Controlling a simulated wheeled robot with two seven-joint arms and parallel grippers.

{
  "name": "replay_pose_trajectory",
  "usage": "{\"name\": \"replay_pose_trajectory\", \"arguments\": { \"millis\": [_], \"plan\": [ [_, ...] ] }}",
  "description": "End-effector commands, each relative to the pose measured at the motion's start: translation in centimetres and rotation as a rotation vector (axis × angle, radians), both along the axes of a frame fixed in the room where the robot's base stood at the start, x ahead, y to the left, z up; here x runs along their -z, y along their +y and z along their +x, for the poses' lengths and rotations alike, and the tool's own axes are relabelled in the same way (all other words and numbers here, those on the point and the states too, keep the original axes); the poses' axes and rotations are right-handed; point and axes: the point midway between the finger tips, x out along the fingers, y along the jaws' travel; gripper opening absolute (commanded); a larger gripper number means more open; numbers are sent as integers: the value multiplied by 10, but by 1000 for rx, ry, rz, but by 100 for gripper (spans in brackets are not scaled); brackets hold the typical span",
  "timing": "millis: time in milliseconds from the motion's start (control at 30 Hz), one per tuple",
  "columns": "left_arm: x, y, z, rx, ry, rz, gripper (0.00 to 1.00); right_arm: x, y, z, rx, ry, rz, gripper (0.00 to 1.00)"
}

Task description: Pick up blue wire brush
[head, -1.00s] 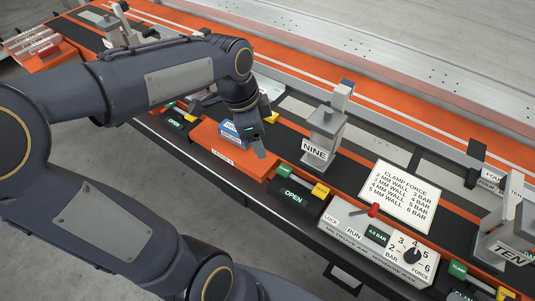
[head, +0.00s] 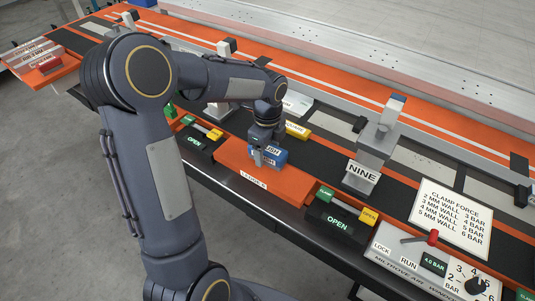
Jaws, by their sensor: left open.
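The blue wire brush (head: 279,157) is a small blue block with white lettering ending in "SH". It sits at the far side of the orange tray (head: 250,180). My left gripper (head: 266,155) points down at it, open, with a grey finger in front of the blue block. The gripper hides part of the block, and I cannot tell whether the fingers touch it. My right gripper is not in view.
A grey clamp post marked NINE (head: 368,160) stands right of the tray. A yellow block (head: 298,130) lies behind the tray. A green and yellow OPEN switch box (head: 338,218) and a control panel (head: 430,262) line the front edge.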

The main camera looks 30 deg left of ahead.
Motion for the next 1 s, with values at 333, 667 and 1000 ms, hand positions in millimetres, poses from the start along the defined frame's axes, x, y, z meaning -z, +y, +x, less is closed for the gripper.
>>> {"name": "replay_pose_trajectory", "arguments": {
  "millis": [333,667,1000],
  "plan": [
    [5,0,0,0,0,0,61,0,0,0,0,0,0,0],
    [5,0,0,0,-1,0,18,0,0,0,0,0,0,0],
    [0,0,0,-1,-3,0,17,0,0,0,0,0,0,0]
  ]
}}
